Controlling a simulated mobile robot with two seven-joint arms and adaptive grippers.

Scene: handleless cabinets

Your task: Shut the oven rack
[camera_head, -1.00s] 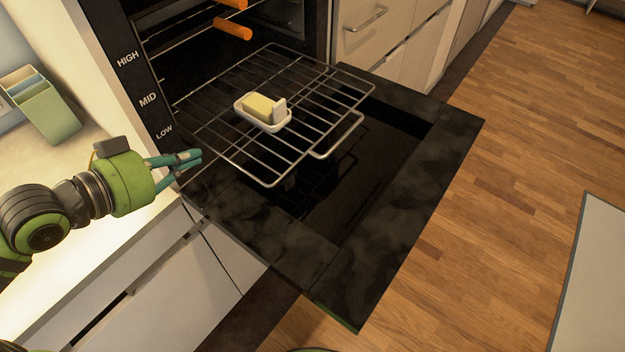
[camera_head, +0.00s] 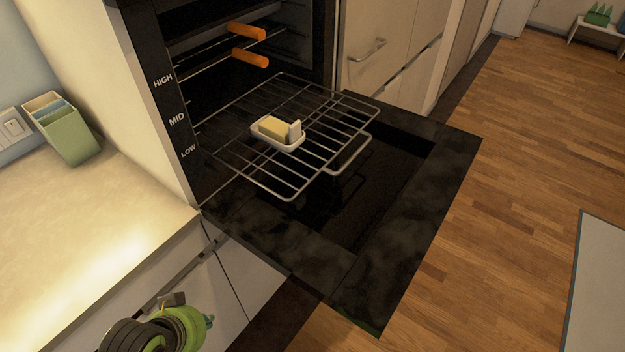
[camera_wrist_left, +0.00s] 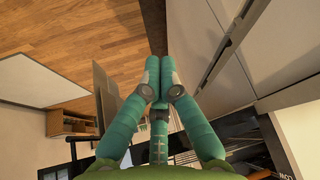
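The wire oven rack (camera_head: 341,114) is slid out of the oven (camera_head: 215,75), level above the lowered dark door (camera_head: 405,235). A white butter dish (camera_head: 276,145) with a yellow block of butter (camera_head: 274,128) stands on the rack. My left gripper (camera_head: 209,320) is low at the bottom left, in front of the drawer fronts and apart from the rack. In the left wrist view, its teal fingers (camera_wrist_left: 159,75) meet at the tips with nothing between them. My right gripper is not in view.
A lit counter (camera_head: 75,230) with a green holder (camera_head: 67,130) lies left of the oven. Two orange pieces (camera_head: 249,59) show on higher rack levels inside. The wooden floor (camera_head: 520,180) on the right is clear near the door.

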